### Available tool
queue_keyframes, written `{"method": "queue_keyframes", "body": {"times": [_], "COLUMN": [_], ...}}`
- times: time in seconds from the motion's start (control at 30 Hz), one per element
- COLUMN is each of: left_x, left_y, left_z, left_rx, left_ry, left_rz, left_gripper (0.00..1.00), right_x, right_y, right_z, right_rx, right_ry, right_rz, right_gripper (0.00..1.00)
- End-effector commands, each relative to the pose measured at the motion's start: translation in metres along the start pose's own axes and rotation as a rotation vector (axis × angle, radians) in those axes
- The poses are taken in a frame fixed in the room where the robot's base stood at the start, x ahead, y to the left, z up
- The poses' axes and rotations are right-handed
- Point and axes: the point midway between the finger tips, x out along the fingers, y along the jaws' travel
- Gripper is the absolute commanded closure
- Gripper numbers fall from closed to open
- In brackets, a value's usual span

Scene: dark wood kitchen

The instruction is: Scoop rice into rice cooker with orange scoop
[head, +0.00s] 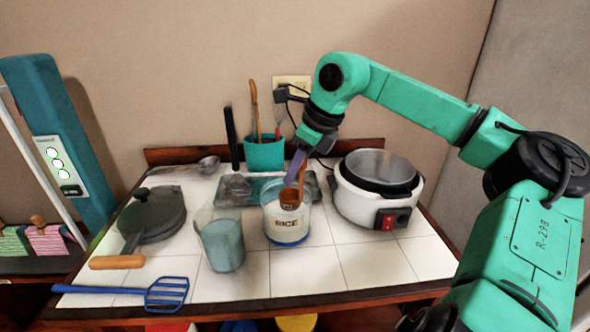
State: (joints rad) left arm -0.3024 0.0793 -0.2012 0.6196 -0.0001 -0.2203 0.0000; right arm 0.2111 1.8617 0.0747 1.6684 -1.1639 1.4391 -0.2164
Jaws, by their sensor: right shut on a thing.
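The orange scoop (289,199) is in my right gripper (298,168), which is shut on its upright handle. The scoop's bowl is at the mouth of the clear rice container (287,236), labelled RICE, at the middle of the tiled counter. I cannot tell whether the bowl touches the rice or holds any. The white rice cooker (355,205) stands to the right of the container. Its lid is off and its metal pot is open, with a red switch on the front. My left gripper is out of view.
A lidded dark pan (152,215), a blue slotted spatula (167,293) and a pitcher (222,243) are on the left. A teal utensil holder (264,154) and a tray (238,190) stand behind the container. The front right tiles are clear.

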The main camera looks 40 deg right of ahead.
Motion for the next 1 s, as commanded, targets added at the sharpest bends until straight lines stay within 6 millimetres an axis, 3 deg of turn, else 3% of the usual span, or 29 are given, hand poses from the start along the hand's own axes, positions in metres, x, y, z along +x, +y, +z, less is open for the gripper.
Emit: {"method": "queue_keyframes", "body": {"times": [0.03, 0.27, 0.63, 0.7, 0.77, 1.0], "left_x": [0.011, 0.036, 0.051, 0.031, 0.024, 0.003], "left_y": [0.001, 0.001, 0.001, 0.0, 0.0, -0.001], "left_z": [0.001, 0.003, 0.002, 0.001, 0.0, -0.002], "left_rx": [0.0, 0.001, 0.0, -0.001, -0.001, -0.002], "left_ry": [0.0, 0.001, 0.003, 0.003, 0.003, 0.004], "left_rz": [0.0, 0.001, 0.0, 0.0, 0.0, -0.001], "left_gripper": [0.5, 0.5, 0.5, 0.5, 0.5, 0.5], "right_x": [0.011, 0.034, 0.072, 0.065, 0.067, 0.04], "right_y": [0.0, 0.0, 0.0, 0.0, 0.001, 0.0], "right_z": [-0.004, -0.014, -0.018, -0.008, -0.004, 0.006], "right_rx": [0.0, 0.0, -0.001, -0.001, 0.0, 0.0], "right_ry": [-0.001, -0.001, 0.001, 0.005, 0.005, -0.001], "right_rz": [0.0, 0.001, 0.001, 0.0, 0.002, 0.0], "right_gripper": [1.0, 1.0, 1.0, 1.0, 1.0, 1.0]}}
